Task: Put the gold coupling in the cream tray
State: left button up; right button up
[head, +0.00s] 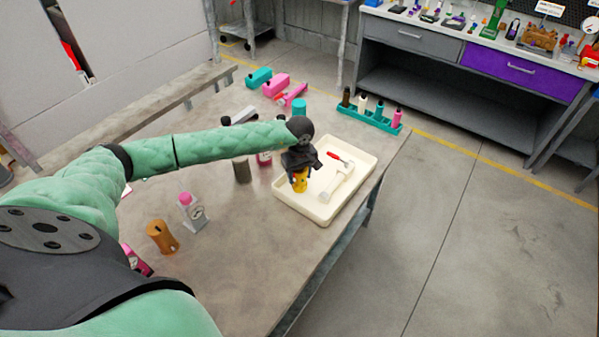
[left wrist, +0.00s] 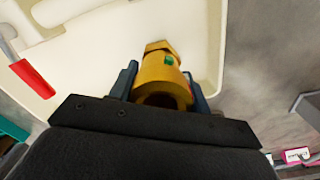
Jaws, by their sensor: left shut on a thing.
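The gold coupling (head: 300,182) is in the jaws of my left gripper (head: 298,172), over the left part of the cream tray (head: 325,220). In the left wrist view the coupling (left wrist: 162,78) sits between the two fingers of the gripper (left wrist: 164,85), with a small green mark on its side and its open end toward the camera. The cream tray (left wrist: 205,30) lies beyond it. I cannot tell whether the coupling touches the tray floor. My right gripper does not show.
A red-handled tool (head: 336,156) and a pale tool (head: 338,182) lie in the tray. A teal rack (head: 368,119) with several bottles stands behind it. An orange-brown cylinder (head: 162,237) and a small grey stand (head: 194,214) are at the left front. The tray is near the table's right edge.

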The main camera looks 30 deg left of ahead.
pick_arm(q)
jog(key=shift+f, duration=0.2)
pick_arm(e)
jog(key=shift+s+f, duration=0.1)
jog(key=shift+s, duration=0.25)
pick_arm(q)
jog(key=shift+f, duration=0.15)
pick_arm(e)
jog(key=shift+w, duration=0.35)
pick_arm(q)
jog(key=o, duration=1.2)
jog(key=shift+o, duration=0.2)
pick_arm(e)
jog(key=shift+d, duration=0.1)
